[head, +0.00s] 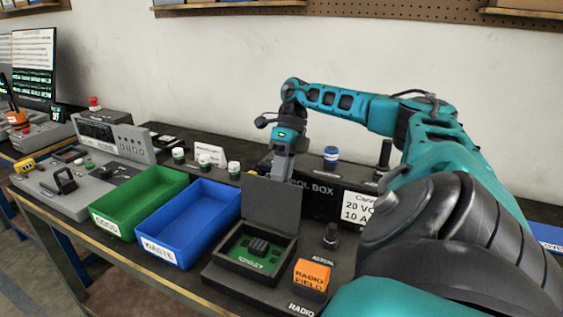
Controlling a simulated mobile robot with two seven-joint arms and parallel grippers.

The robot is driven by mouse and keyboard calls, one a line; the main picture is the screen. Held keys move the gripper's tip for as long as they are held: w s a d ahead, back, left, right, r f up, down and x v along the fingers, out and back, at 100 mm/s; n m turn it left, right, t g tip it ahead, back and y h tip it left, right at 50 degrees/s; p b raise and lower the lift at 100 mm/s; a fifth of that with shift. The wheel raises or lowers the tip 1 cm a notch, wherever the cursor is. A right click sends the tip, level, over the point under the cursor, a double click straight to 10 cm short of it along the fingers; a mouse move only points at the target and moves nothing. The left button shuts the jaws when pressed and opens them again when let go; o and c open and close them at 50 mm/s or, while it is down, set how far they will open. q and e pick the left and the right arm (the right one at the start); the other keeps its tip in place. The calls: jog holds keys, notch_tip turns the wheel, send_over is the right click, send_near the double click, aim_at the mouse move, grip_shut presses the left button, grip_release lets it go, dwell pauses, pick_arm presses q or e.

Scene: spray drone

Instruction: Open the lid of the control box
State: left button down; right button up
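A small dark open-topped box (225,264) stands on the bench's front part, with a green circuit board (257,252) inside. Its grey lid (271,203) stands about upright at the back edge. Behind it is a long black box (318,203) whose partly hidden lettering reads "...ROL BOX". My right arm comes in from the right and reaches over this black box. My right gripper (283,165) points down at the top edge of the grey lid; its fingertips are partly hidden, and I cannot tell whether it touches or grips the lid. My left gripper is out of view.
A blue bin (190,262) marked "WASTE" and a green bin (119,237) stand left of the open box. An orange "RADIO FIELD" block (311,275) and a black knob (331,232) are to its right. Several small jars and a grey console (113,140) stand further left.

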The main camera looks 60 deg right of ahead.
jog(key=shift+d+r, duration=0.1)
jog(key=shift+r, duration=0.1)
jog(key=p+v, duration=0.1)
jog(key=v, duration=0.6)
jog(key=shift+r, duration=0.2)
